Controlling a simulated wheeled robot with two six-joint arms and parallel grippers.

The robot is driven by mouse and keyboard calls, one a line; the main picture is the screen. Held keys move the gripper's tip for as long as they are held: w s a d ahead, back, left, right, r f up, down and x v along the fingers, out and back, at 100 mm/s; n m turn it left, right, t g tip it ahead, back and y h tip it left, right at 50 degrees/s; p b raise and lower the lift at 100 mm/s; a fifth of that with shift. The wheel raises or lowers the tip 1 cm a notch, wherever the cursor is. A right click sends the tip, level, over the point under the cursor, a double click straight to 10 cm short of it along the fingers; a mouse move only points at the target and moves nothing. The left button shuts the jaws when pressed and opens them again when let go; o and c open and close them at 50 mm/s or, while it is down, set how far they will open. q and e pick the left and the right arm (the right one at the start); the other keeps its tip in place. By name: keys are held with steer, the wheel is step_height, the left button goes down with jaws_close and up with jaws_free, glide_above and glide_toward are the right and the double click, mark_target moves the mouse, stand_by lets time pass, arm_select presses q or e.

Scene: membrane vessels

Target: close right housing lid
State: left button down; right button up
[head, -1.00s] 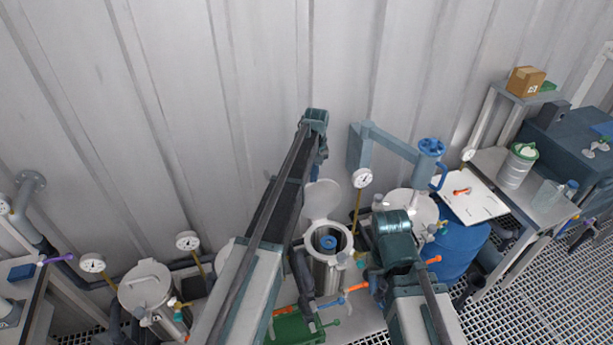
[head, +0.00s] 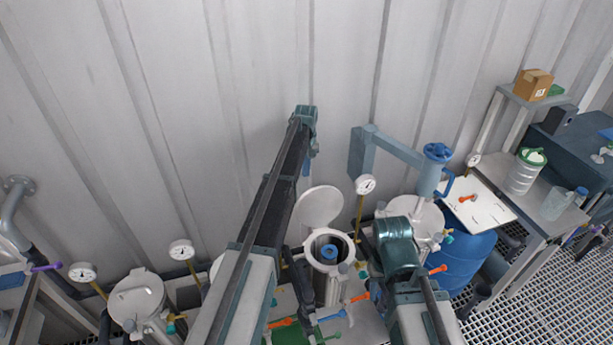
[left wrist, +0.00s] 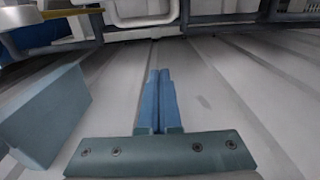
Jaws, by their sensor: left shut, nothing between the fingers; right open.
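One housing (head: 346,246) stands open at the centre of the head view, with a round pale rim and a blue-ringed insert inside. Its round lid (head: 319,206) stands raised behind the opening, towards the wall. My left gripper (head: 307,168) is above and behind the lid, near the wall, apart from it. In the left wrist view its blue fingers (left wrist: 157,102) are shut together with nothing between them. My right arm stands to the right of the open housing; its wrist hides the gripper.
A closed housing (head: 137,295) stands at the left. A gauge (head: 365,185) on a yellow stem rises just right of the lid. A blue barrel (head: 464,258) and a bench (head: 545,222) with a jar (head: 523,173) stand at the right. Coloured valve handles crowd the housing's front.

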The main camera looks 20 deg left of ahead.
mark_target(310, 193)
arm_select(q)
steer(key=s+d+f+b, duration=0.2)
steer(key=s+f+b, duration=0.1)
steer(key=f+b, duration=0.4)
steer(key=shift+f, duration=0.35)
steer(key=shift+d, duration=0.1)
steer(key=shift+s+d+r+t, duration=0.2)
steer(key=shift+s+r+t, duration=0.1)
steer(key=shift+s, duration=0.1)
steer(key=shift+s+d, duration=0.1)
